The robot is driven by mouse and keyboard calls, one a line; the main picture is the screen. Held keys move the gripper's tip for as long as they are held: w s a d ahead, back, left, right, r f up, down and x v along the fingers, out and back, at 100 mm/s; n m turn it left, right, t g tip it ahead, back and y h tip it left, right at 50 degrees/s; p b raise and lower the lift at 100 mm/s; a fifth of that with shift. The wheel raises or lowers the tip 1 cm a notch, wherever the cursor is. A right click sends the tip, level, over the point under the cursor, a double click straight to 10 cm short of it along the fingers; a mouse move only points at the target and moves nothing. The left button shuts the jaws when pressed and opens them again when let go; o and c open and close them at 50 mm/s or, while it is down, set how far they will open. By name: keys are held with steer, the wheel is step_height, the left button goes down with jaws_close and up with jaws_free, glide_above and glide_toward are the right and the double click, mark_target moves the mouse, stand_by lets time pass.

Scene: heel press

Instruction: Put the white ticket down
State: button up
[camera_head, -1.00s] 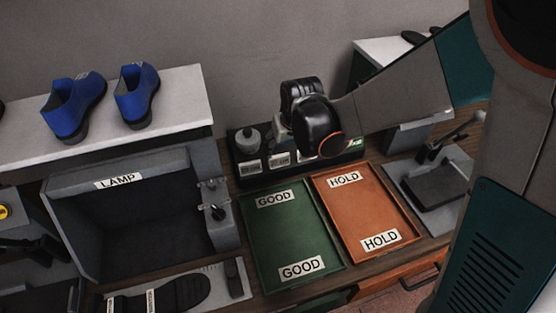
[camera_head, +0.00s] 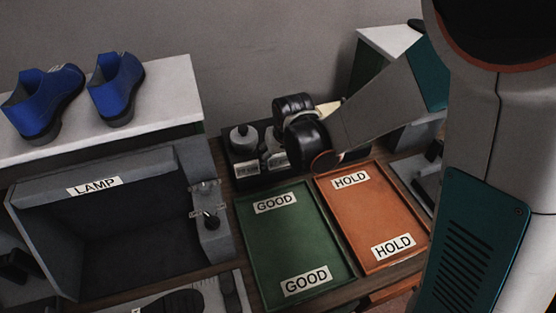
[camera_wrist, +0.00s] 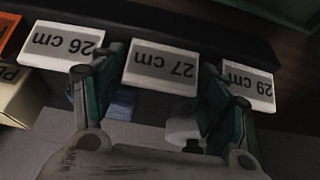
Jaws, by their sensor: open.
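My gripper (camera_wrist: 160,68) is open in the wrist view, with its two teal fingers apart near a row of white size labels. The middle label, "27 cm" (camera_wrist: 163,68), shows between the fingertips. The "26 cm" label (camera_wrist: 62,45) is at the left and the "29 cm" label (camera_wrist: 248,88) at the right, partly behind a finger. I cannot make out a separate white ticket, or tell whether the fingers touch a label. In the head view my black wrist is over the right part of the bottle rack (camera_head: 240,184), and the fingers are hidden.
Grey-capped bottles (camera_head: 243,138) stand in the rack. In front lie the green GOOD tray (camera_head: 295,240) and the orange HOLD tray (camera_head: 370,215), both empty. The LAMP box (camera_head: 125,235) is left, below a shelf with blue shoes (camera_head: 42,102). A cream box (camera_wrist: 18,98) is beside the labels.

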steer(key=c, duration=0.5)
steer(key=shift+r, duration=0.15)
steer(key=shift+c, duration=0.2)
